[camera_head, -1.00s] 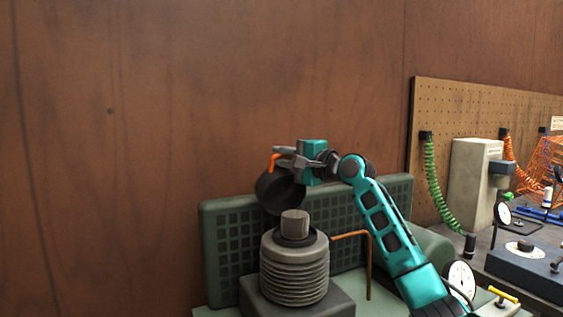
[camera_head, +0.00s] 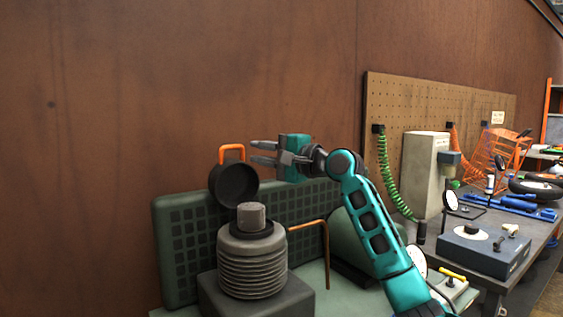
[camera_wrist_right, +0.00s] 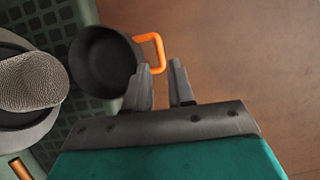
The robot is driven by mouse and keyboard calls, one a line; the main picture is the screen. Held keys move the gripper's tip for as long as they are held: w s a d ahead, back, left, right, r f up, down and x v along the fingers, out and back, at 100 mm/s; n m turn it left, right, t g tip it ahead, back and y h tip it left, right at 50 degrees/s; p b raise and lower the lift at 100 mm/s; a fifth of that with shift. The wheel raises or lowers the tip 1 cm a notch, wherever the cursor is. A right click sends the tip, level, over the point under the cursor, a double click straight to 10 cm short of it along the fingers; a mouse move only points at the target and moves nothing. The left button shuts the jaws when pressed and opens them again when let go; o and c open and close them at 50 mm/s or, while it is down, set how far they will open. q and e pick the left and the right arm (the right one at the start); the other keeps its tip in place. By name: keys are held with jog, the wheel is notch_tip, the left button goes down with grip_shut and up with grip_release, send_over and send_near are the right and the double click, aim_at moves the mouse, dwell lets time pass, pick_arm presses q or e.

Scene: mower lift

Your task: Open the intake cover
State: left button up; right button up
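The intake cover (camera_head: 234,186) is a dark round cup with an orange handle (camera_head: 232,148) on its top edge. It stands tilted up behind the intake, with its hollow inside facing out. The ribbed grey intake (camera_head: 252,262) has a mesh cylinder (camera_head: 251,216) on top, fully exposed. My right gripper (camera_head: 263,152) is open and empty, just right of the handle. In the right wrist view the cover (camera_wrist_right: 103,62) and handle (camera_wrist_right: 152,48) show beyond the open fingers (camera_wrist_right: 163,78), with nothing between the fingertips. My left gripper is not in view.
A green grilled panel (camera_head: 180,245) stands behind the intake, and an orange-brown pipe (camera_head: 326,250) rises at its right. A workbench (camera_head: 510,250) with tools and a pegboard (camera_head: 440,105) lie right. The wall space above is clear.

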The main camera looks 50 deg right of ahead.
jog(key=shift+s+d+f+b, duration=0.1)
jog(key=shift+s+d+b, duration=0.1)
jog(key=shift+s, duration=1.2)
jog(key=shift+s+d+f+b, duration=0.1)
jog(key=shift+s+b, duration=0.1)
jog(key=shift+s, duration=1.2)
